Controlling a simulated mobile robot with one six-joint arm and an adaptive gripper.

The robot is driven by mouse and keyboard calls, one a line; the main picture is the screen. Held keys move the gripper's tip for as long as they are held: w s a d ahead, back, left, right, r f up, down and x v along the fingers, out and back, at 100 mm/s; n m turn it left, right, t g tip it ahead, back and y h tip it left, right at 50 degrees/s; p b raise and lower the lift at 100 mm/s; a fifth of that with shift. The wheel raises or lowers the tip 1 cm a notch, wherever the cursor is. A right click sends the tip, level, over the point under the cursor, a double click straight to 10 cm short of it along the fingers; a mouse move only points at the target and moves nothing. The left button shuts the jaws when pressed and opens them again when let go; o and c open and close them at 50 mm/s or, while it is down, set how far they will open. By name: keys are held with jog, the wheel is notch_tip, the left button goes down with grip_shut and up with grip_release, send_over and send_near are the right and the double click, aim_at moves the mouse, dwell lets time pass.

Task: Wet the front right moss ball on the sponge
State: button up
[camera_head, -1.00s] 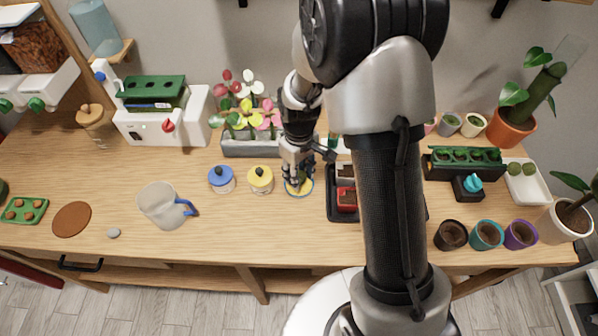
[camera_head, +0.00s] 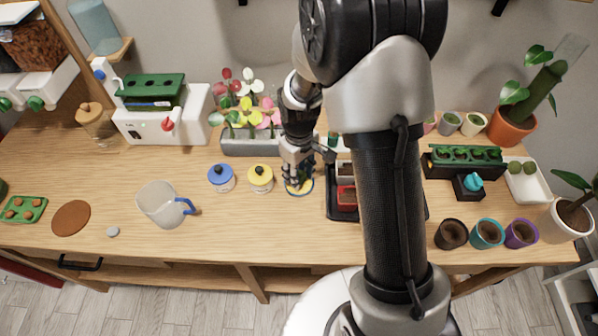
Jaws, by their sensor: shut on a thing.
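My gripper (camera_head: 297,179) points down at a small round blue-rimmed dish (camera_head: 300,194) with yellow in it, which looks like the sponge's dish. The fingers cover most of the dish and sponge. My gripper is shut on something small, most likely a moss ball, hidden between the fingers. I cannot tell whether it touches the sponge. A white tray (camera_head: 532,190) at the far right holds two green moss balls (camera_head: 521,168) side by side at its back; its front part is bare.
A yellow-lidded jar (camera_head: 260,180) and a blue-lidded jar (camera_head: 221,179) stand just left of the dish. A black tray (camera_head: 333,207) with a red pot is close on the right, partly behind my arm. A flower planter (camera_head: 250,143) stands behind. The table in front is clear.

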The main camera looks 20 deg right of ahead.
aim_at(299, 174)
dwell(0.5)
notch_tip(299, 174, up, 7)
jog(key=p, duration=0.5)
dwell(0.8)
